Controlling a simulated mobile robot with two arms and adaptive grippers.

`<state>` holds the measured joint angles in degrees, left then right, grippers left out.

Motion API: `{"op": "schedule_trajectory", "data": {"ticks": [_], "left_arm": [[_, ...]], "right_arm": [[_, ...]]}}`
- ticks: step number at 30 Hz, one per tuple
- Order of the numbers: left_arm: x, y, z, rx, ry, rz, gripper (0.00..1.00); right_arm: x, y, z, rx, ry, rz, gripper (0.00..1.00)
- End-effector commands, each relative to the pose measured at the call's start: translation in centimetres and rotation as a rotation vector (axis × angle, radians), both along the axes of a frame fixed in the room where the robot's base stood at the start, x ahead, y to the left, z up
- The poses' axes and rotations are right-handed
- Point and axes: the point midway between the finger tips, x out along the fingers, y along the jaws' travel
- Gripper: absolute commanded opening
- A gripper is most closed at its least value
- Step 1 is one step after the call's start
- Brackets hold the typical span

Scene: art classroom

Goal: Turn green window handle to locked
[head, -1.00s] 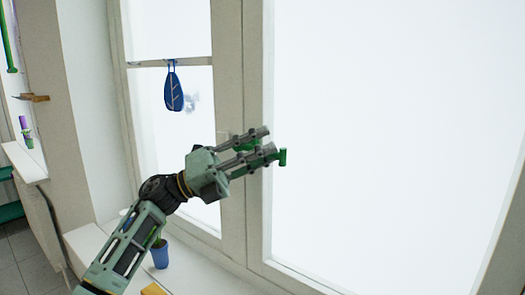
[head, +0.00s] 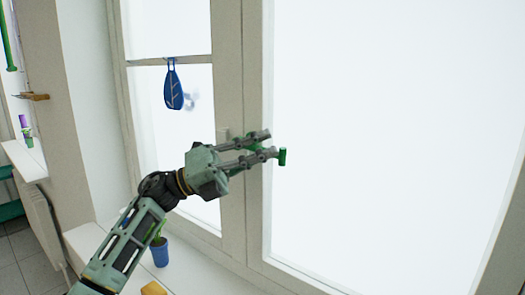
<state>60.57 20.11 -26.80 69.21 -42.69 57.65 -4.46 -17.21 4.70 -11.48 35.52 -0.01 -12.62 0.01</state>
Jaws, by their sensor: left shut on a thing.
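The green window handle (head: 282,156) shows in the head view at the middle of the window frame. Its free end sticks out to the right past my gripper, and a little more green shows between the fingers. The rest of it is hidden behind the fingers. My left gripper (head: 268,144) reaches in from the lower left and is shut on the handle, one finger above it and one below. The handle appears to lie about level, pointing right. My right gripper is not in view.
The white window frame (head: 230,80) stands around bright panes. A blue leaf-shaped ornament (head: 173,88) hangs at the left pane. A blue pot (head: 160,254) with a plant and a yellow object (head: 153,288) stand on the sill (head: 205,280) below my arm.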

Motion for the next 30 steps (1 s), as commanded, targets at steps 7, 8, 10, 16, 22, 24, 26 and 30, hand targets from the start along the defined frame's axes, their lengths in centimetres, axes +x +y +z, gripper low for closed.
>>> {"op": "schedule_trajectory", "data": {"ticks": [7, 8, 10, 16, 22, 24, 26, 30], "left_arm": [[0.2, 0.3, -0.8, 0.108, -0.077, 0.010, 0.00], [0.3, 0.3, -1.0, 0.127, -0.089, 0.010, 0.00], [0.3, 0.4, -1.2, 0.175, -0.122, 0.010, 0.00], [0.6, 0.7, -2.2, 0.330, -0.227, 0.011, 0.00], [0.9, 1.3, -3.1, 0.488, -0.332, 0.009, 0.00], [1.0, 1.5, -3.4, 0.544, -0.369, 0.010, 0.00], [1.2, 1.7, -3.7, 0.592, -0.401, 0.010, 0.00], [1.5, 2.2, -4.2, 0.702, -0.476, 0.009, 0.00]], "right_arm": [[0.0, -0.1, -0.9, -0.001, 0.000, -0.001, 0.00], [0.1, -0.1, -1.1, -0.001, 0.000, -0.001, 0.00], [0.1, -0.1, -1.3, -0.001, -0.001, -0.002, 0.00], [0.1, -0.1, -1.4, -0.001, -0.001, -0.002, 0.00], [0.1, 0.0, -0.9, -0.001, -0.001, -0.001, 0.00], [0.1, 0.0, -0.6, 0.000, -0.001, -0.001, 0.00], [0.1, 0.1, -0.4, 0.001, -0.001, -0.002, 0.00], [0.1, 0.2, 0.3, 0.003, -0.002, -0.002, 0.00]]}}
